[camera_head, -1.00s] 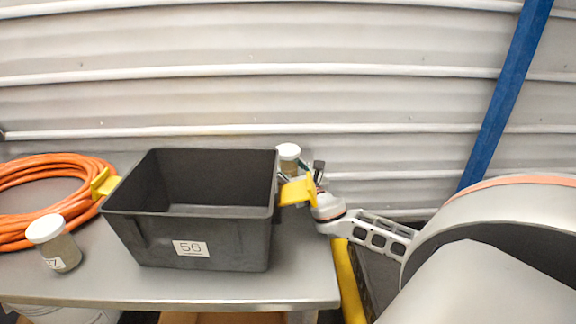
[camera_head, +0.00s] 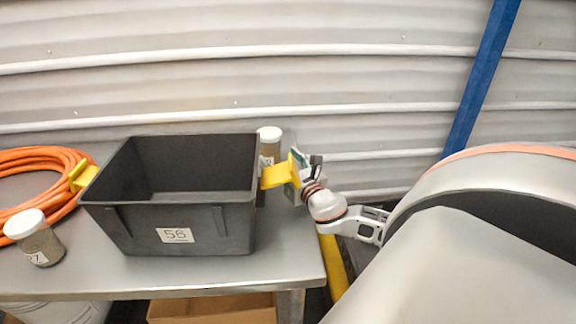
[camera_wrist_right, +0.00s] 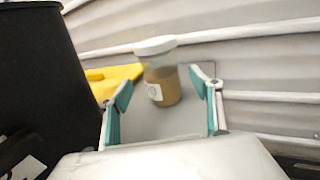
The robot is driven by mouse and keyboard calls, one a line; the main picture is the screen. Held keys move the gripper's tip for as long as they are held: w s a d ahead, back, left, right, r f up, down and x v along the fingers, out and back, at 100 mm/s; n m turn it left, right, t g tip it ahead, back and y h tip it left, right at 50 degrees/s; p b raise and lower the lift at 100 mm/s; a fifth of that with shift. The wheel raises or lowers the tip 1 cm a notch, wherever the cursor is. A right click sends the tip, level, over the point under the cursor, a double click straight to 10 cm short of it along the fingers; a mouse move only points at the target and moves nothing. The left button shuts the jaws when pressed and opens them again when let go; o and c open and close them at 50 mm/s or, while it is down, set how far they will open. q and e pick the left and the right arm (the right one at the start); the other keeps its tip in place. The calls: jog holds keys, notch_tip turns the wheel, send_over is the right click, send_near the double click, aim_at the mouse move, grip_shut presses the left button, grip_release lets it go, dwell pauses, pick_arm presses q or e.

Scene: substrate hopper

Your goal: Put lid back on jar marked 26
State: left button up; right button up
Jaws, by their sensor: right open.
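A jar with a white lid and brown contents (camera_head: 269,146) stands on the table behind the right end of the black bin. It also shows in the right wrist view (camera_wrist_right: 162,72), upright, with a blurred label whose number I cannot read. My right gripper (camera_head: 288,163) is beside the bin's right end. In the right wrist view my right gripper (camera_wrist_right: 160,92) is open, its teal-padded fingers apart, with the jar seen between and beyond them. A second white-lidded jar (camera_head: 41,245), tilted in the picture, stands at the left; its label appears to end in 7. My left gripper is not in view.
An orange hose coil (camera_head: 45,165) lies at the left. A corrugated wall is behind the table (camera_head: 290,262). A cardboard box (camera_head: 212,309) is below.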

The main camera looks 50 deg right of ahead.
jog(key=shift+v, duration=2.4)
